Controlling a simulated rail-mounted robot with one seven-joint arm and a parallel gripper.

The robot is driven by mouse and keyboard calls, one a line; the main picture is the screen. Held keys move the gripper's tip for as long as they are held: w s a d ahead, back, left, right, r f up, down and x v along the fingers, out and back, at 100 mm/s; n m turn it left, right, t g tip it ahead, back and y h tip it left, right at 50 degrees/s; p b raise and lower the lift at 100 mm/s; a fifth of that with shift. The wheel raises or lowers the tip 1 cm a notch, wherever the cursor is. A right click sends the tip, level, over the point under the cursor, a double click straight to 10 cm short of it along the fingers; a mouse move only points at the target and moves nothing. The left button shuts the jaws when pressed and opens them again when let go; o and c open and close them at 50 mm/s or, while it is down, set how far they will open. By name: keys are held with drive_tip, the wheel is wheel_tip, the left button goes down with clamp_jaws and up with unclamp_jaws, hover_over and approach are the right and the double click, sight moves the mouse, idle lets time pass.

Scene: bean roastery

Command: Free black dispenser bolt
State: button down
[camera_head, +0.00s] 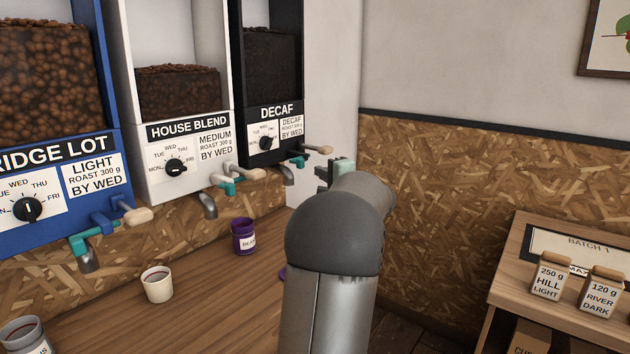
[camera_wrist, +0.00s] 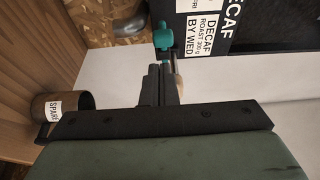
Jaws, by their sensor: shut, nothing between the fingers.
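The black dispenser marked DECAF (camera_head: 272,80) hangs on the back wall, rightmost of three, and shows tilted in the wrist view (camera_wrist: 210,12). Its teal bolt (camera_head: 298,162) sits low at the front, above the metal spout (camera_head: 288,175). In the wrist view the teal bolt (camera_wrist: 163,36) is just beyond the fingertips of my gripper (camera_wrist: 160,68). The fingers are shut and empty; I cannot tell whether they touch the bolt. A pale wooden handle (camera_head: 319,149) is partly hidden behind the fingers in the wrist view. My arm hides most of my gripper in the head view.
The white HOUSE BLEND (camera_head: 188,128) and blue RIDGE LOT (camera_head: 60,150) dispensers have similar teal bolts. A purple cup (camera_head: 243,236) and a white cup (camera_head: 157,284) stand on the wooden counter. A cup marked SPARE (camera_wrist: 68,105) is left of my gripper in the wrist view.

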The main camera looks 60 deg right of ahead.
drive_tip(key=b+v, duration=0.1)
drive_tip(key=v, duration=0.2)
drive_tip(key=shift+s, duration=0.35)
